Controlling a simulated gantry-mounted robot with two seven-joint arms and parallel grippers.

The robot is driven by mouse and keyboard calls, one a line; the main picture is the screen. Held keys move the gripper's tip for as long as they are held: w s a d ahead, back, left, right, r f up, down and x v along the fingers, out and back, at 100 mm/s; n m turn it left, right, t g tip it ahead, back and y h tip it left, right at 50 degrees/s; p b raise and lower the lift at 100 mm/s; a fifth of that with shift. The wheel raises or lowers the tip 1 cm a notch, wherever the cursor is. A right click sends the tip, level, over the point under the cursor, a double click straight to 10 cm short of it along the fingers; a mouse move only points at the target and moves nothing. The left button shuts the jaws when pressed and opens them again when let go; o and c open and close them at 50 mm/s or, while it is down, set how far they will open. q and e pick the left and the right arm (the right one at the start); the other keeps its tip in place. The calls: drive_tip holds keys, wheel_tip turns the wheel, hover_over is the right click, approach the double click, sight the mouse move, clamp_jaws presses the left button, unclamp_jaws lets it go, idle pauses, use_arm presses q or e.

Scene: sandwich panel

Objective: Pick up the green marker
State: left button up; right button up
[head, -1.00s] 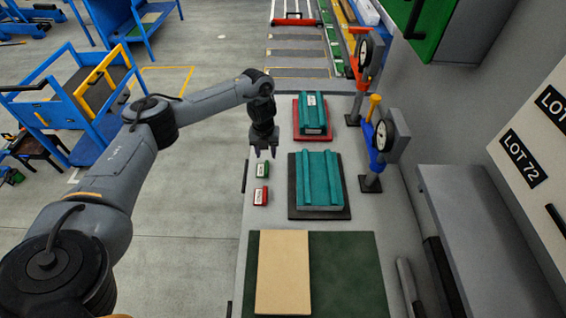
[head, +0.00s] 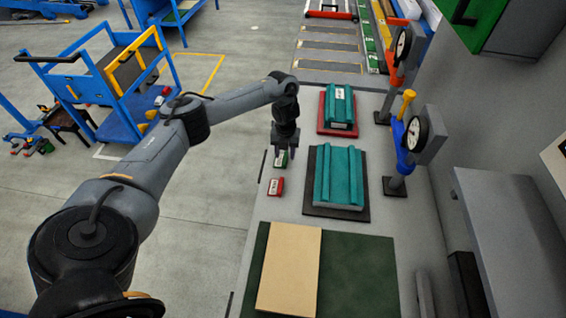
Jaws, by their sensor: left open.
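The green marker (head: 281,160) is a small green block with a white label, lying near the left edge of the workbench in the head view. My left gripper (head: 286,151) is open and right at the green marker, its fingers overlapping the marker's far part in the picture. I cannot tell whether the fingers touch it. A similar red marker (head: 276,187) lies just nearer to me. My right gripper is not in view.
Teal blocks stand on a black mat (head: 310,211) and a red mat (head: 322,128) to the right. A green mat (head: 350,270) with a tan board (head: 290,268) lies in front. Bench space around the red marker is clear.

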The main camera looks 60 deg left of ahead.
sight(281, 159)
use_arm(q)
drive_tip(key=shift+f, duration=1.4)
clamp_jaws()
drive_tip(key=shift+r, duration=0.1)
